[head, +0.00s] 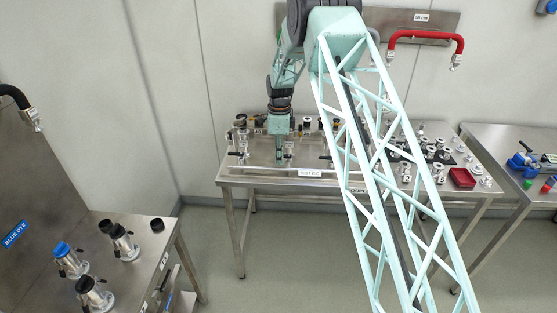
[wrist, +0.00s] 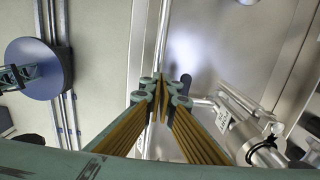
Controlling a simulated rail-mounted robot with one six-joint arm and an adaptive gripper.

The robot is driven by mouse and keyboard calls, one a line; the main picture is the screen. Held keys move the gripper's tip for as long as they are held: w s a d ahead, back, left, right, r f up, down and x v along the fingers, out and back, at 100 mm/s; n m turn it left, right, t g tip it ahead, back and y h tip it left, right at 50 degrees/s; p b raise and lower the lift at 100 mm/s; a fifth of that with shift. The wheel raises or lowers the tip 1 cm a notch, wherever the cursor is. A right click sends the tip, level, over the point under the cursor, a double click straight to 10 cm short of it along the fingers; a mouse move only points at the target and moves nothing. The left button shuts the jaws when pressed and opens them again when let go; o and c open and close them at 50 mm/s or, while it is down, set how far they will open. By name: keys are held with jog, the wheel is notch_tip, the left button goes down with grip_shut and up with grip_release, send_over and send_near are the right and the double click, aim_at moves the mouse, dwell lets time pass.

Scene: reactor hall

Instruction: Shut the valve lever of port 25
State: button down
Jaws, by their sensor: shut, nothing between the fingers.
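My gripper (head: 279,158) points down over the left part of the steel test rig table (head: 262,180) in the head view. In the wrist view its fingers (wrist: 160,88) are together and empty. A valve with a black lever (head: 236,154) is left of the gripper in the head view, and another black lever (head: 325,157) is to its right. A white tag (head: 289,151) shows just beside the gripper. In the wrist view a steel valve body (wrist: 246,138) with white tags lies right of the fingers, apart from them.
Several fittings stand along the table's back, near the wall. A red tray (head: 462,178) is at its right. Another table (head: 520,140) stands further right. A bench with dye couplings (head: 70,262) is at the lower left. A red hose handle (head: 427,36) hangs on the wall.

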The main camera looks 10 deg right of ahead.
jog(key=shift+r, duration=0.15)
dwell(0.3)
notch_tip(320, 180, up, 7)
jog(key=p, duration=0.2)
dwell(0.6)
